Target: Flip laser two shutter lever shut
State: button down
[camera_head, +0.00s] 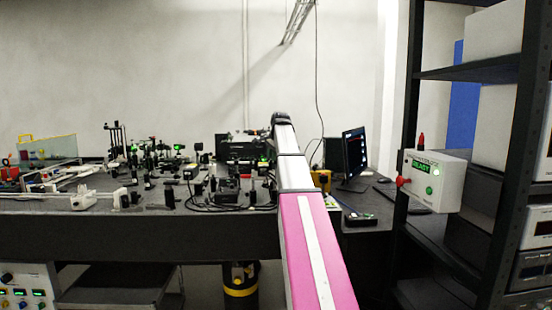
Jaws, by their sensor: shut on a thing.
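My arm, with a pink and silver link, rises from the bottom and reaches over the optical bench (130,233). Its far end bends down behind my own arm, so my gripper and anything in it are hidden. Small optics and dark mounts stand on the bench. A black box with a green light (242,151) stands left of my arm. I cannot pick out which unit is laser two. Its shutter lever cannot be made out at this distance, nor its position.
A white control box (436,184) with a green display and red knob is by the black shelf rack (508,165) at right. A clear panel (47,149) stands at far left.

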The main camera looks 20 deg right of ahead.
jog(key=a+h, duration=0.1)
jog(key=a+n+g+h, duration=0.1)
jog(key=h, duration=0.1)
jog(key=shift+w+r, duration=0.2)
jog(key=shift+w+a+n+g+h, duration=0.15)
jog(key=shift+a+h, duration=0.2)
jog(key=shift+h, duration=0.3)
jog(key=shift+a+n+g+h, duration=0.15)
jog(key=shift+a+h, duration=0.2)
jog(key=shift+h, duration=0.3)
jog(key=c, duration=1.1)
grip_release()
jog(key=shift+r, duration=0.1)
jog(key=shift+a+r, duration=0.1)
jog(key=shift+r, duration=0.1)
jog(key=v, duration=1)
jog(key=shift+a, duration=0.2)
